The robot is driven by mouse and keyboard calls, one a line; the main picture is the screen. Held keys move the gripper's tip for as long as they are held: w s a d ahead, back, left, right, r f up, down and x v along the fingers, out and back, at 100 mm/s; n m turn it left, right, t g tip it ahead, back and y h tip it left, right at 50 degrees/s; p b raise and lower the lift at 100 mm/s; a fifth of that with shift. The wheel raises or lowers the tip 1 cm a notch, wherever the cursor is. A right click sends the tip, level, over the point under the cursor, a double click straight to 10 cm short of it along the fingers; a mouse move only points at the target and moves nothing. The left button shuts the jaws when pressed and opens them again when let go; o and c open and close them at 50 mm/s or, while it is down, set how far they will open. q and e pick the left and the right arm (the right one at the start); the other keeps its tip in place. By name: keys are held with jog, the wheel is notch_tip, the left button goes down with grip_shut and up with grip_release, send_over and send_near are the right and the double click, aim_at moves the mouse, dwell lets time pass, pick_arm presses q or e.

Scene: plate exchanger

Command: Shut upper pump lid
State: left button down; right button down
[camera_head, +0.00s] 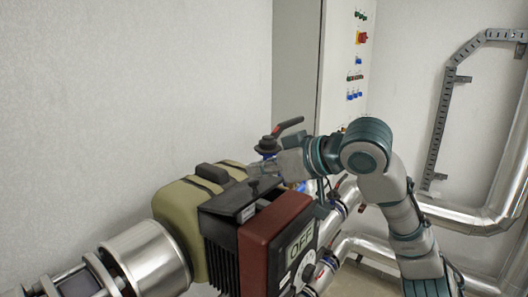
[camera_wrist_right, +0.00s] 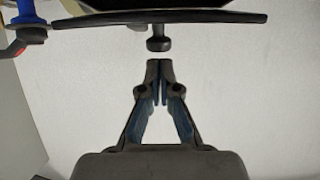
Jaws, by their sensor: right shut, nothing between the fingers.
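The pump has an olive-green body (camera_head: 182,212) and a dark red box marked OFF (camera_head: 275,240). Its black lid (camera_head: 228,203) stands at a tilt on top, beside the red box; I cannot tell its exact angle. In the right wrist view the dark lid plate (camera_wrist_right: 100,22) crosses the top, with a small black knob (camera_wrist_right: 158,44) projecting toward my gripper. My right gripper (camera_head: 255,183) is at the lid's upper side. Its fingers, also in the wrist view (camera_wrist_right: 160,64), are shut and empty, with tips just short of the knob. My left gripper is not in view.
A valve with a blue part and dark red handle (camera_head: 290,125) stands just behind my right gripper. Silver pipes (camera_head: 455,215) run at the right, and a steel cylinder (camera_head: 150,258) is at lower left. A control cabinet (camera_head: 340,65) stands behind. Space above the pump's left side is clear.

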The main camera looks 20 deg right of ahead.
aim_at(258, 183)
jog(key=shift+s+d+f, duration=0.1)
jog(key=shift+f, duration=0.25)
jog(key=shift+d, duration=0.15)
jog(key=shift+f, duration=0.1)
jog(key=f+t+b, duration=0.1)
jog(key=b, duration=0.2)
jog(key=f+t+y+b, duration=0.1)
jog(key=b, duration=0.2)
jog(key=shift+s+d+y+b, duration=0.15)
jog(key=shift+s+y+b, duration=0.15)
jog(key=shift+b, duration=0.05)
jog(key=shift+s+d+f+t+b, duration=0.1)
jog(key=shift+d+f+t+b, duration=0.1)
jog(key=shift+t+b, duration=0.1)
jog(key=shift+s+f, duration=0.1)
jog(key=shift+s, duration=0.05)
